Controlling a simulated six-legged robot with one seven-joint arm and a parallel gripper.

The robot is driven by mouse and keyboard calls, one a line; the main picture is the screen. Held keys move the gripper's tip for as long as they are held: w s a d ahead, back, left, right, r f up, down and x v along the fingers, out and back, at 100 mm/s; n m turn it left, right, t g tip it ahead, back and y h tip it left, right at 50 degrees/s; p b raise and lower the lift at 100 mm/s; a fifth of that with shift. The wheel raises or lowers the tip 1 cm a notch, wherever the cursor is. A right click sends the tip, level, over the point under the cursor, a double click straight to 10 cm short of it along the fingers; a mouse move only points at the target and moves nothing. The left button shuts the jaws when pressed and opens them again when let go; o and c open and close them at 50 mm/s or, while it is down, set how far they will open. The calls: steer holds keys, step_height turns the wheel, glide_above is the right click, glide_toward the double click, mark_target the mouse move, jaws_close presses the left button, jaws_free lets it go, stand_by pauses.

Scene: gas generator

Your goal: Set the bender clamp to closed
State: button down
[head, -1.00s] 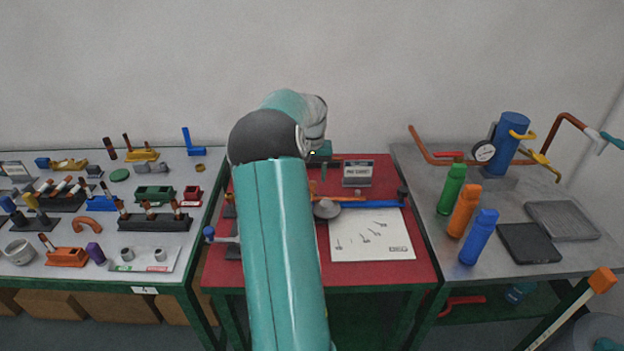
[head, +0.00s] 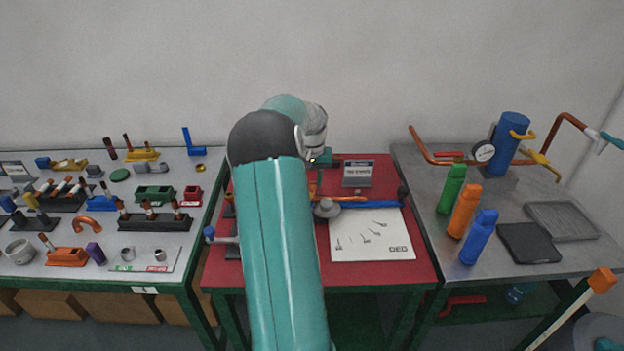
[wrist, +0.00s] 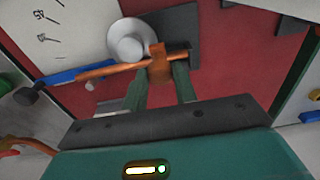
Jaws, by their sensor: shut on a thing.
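The tube bender stands on the red table. In the head view its grey round former (head: 326,207) and blue handle (head: 372,204) show, with the rest partly hidden behind my arm. In the wrist view I see the pale former (wrist: 127,42), the blue handle (wrist: 72,75) and a copper tube (wrist: 105,69) running beside the former. An orange upright piece, which looks like the bender clamp (wrist: 159,62), stands at the tube's end. My gripper (wrist: 161,77) has its green fingers on either side of this piece, shut on it. I cannot tell whether the clamp is closed.
A white drawing sheet (head: 372,243) lies in front of the bender, and a small sign (head: 358,173) stands behind it. The left table (head: 60,226) is crowded with fittings. Green, orange and blue bottles (head: 465,210) stand on the right table. My arm covers the red table's left part.

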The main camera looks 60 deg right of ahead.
mark_target(312, 189)
steer(key=shift+s+a+f+t+h, duration=0.35)
steer(key=shift+a+f+t+h, duration=0.25)
steer(key=shift+h, duration=0.3)
steer(key=shift+s+a+f, duration=0.15)
steer(key=shift+a+f, duration=0.25)
steer(key=c, duration=1.1)
jaws_free()
steer(key=shift+r, duration=0.1)
steer(key=shift+r, duration=0.2)
steer(key=v, duration=1.3)
